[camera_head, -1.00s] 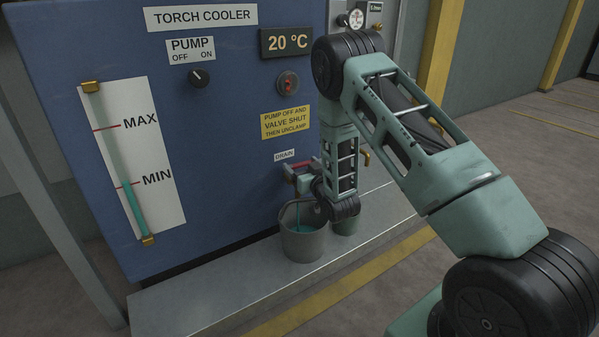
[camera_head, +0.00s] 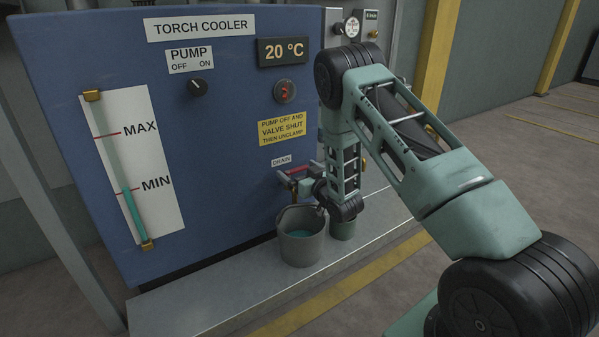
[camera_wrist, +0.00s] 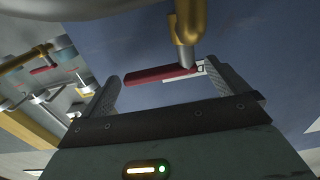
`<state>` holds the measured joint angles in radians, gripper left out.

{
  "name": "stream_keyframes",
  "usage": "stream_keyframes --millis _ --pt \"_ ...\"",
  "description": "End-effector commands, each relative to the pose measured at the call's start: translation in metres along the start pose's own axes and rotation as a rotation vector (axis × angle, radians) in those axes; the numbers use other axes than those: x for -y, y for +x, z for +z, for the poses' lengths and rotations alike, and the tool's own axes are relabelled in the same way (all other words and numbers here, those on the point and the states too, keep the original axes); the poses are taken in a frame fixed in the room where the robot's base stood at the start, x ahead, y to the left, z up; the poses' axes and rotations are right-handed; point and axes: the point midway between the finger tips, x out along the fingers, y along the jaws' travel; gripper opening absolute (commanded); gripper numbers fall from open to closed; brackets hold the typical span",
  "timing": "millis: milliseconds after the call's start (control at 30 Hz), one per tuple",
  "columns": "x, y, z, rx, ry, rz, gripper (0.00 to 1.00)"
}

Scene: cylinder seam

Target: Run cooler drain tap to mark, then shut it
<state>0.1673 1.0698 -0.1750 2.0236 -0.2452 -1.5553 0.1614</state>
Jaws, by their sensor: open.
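The cooler's drain tap has a red lever (camera_head: 298,171) under the DRAIN label, partly hidden by my arm in the head view. In the wrist view the red lever (camera_wrist: 160,76) lies crosswise between the fingertips of my gripper (camera_wrist: 164,84), which is open around it. The brass tap body (camera_wrist: 187,28) shows above. The grey bucket (camera_head: 301,252) stands under the tap and holds teal liquid; I see no stream falling into it. On the sight gauge (camera_head: 150,205) the teal column's top is about level with the red MIN line.
The pump knob (camera_head: 197,88) and the 20 °C display (camera_head: 284,50) are on the blue cooler panel (camera_head: 225,130). A green container (camera_head: 342,229) stands right of the bucket on the grey ledge (camera_head: 200,297). The ledge's left part is clear.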

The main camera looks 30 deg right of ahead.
Motion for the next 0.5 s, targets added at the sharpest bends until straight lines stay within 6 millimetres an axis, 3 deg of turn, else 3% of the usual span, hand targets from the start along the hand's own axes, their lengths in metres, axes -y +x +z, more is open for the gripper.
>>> stream_keyframes --millis 233,500 --pt "0.000 -0.014 -0.002 0.003 0.000 0.001 0.99" --pt "-0.001 -0.073 -0.003 0.007 0.002 0.002 0.99"
